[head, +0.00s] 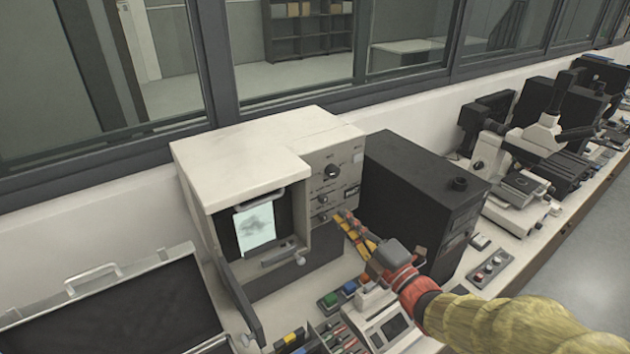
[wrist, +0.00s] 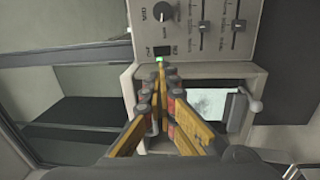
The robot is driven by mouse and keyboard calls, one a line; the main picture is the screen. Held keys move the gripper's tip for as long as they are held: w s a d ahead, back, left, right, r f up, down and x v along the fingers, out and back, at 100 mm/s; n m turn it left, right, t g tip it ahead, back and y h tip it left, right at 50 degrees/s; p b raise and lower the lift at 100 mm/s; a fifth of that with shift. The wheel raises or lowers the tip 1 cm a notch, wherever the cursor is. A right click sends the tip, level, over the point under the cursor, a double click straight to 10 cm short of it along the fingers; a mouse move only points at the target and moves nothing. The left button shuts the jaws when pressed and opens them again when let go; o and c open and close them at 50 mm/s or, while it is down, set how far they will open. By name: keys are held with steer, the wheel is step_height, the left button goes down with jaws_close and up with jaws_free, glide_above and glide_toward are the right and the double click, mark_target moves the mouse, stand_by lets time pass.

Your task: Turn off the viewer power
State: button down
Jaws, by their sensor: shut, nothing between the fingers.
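The viewer (head: 250,150) is a cream box with a lit screen (head: 256,226) showing a grey image. Its control panel (head: 322,158), right of the screen, carries knobs and small controls. In the wrist view, a small dark switch (wrist: 160,48) sits on the panel beside a round knob (wrist: 163,12). A green patch (wrist: 159,59) glows at the switch's lower edge. My gripper (head: 343,216) is shut and empty, its yellow fingers at the lower part of the panel. In the wrist view, the fingertips (wrist: 159,72) are just below the green patch. I cannot tell whether they touch it.
Below are a small device with a display (head: 385,325) and coloured buttons (head: 330,299). A dark tray (head: 120,315) lies left. Microscopes (head: 530,140) stand farther right.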

steer(key=shift+w, duration=0.1)
stand_by(0.3)
steer(key=x, duration=1.4)
steer(key=shift+r+p, duration=0.1)
steer(key=shift+p, duration=0.3)
steer(key=shift+a+b, duration=0.1)
steer(key=shift+b, duration=0.5)
